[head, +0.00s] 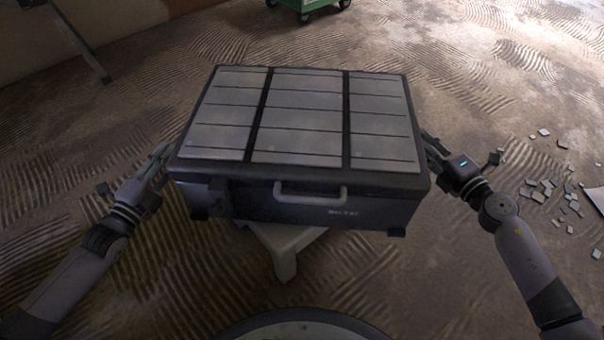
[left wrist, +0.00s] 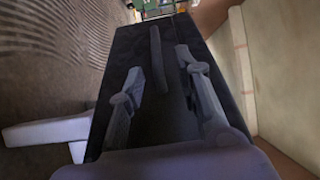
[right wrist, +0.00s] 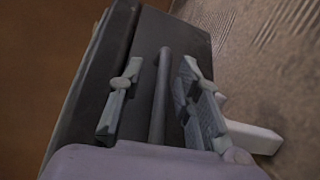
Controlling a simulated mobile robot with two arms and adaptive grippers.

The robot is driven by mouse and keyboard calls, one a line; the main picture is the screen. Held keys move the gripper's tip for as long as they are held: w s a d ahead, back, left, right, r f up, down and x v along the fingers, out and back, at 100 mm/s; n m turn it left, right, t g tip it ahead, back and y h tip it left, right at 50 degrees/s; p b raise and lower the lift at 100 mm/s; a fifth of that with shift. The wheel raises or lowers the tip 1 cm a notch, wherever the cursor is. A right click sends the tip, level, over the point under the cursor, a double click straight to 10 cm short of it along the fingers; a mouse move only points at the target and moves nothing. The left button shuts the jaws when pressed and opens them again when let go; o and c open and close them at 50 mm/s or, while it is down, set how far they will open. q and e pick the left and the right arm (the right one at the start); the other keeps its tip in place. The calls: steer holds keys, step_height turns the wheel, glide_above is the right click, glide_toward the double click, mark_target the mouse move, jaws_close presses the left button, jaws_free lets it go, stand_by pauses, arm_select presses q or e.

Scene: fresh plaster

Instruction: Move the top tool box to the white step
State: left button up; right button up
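One dark tool box (head: 310,205) with a lid of grey panels and a front handle fills the middle of the head view. A white step or stool (head: 285,250) shows below its front; whether the box rests on it cannot be told. My left gripper (head: 164,162) is at the box's left side. In the left wrist view its fingers are apart, either side of a side handle bar (left wrist: 158,60). My right gripper (head: 432,148) is at the right side. In the right wrist view its fingers are apart around the other side handle (right wrist: 160,95). No second tool box is visible.
A green wheeled object (head: 308,6) stands at the far top. Broken pale pieces (head: 545,188) lie on the floor at right, with a white sheet (head: 596,198) at the edge. The ridged brown floor (head: 110,135) is otherwise mostly clear.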

steer(key=v, duration=1.1)
